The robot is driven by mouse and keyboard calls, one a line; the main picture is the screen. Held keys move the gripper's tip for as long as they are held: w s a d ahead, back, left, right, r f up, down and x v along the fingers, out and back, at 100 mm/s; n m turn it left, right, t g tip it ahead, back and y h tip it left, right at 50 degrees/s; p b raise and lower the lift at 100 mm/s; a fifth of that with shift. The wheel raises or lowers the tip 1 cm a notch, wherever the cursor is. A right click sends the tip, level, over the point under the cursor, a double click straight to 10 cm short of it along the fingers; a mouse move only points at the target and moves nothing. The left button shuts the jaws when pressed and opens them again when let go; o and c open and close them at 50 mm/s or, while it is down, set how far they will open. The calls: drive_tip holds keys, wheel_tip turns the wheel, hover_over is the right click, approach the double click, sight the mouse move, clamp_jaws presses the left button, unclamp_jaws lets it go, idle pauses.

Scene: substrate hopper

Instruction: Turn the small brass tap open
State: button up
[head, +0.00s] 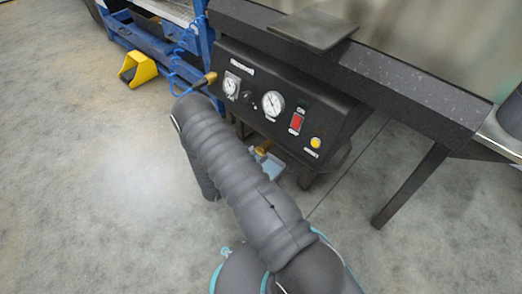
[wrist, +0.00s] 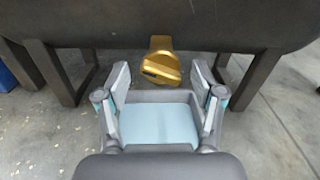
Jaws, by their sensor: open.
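The small brass tap (wrist: 161,67) hangs below the dark body of the machine and shows in the upper middle of the wrist view. It has a short stem and a rounded, tilted handle. My gripper (wrist: 160,84) is open and empty below it in that view, with one finger on each side of the tap. I see no finger touching it. In the head view my gripper (head: 270,163) shows partly behind my arm, low under the control panel. A small yellowish piece beside it there may be the tap, but it is too small to tell.
The black control panel (head: 262,97) has gauges, a red switch (head: 297,122) and a yellow button (head: 315,142). A brass-coloured piece (head: 207,79) sticks out at its left edge. Dark legs (wrist: 252,78) stand on both sides of the gripper. A blue frame (head: 150,52) is at upper left.

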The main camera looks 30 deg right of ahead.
drive_tip(key=v, duration=0.8)
drive_tip(key=shift+a, duration=0.35)
drive_tip(key=shift+s, duration=0.1)
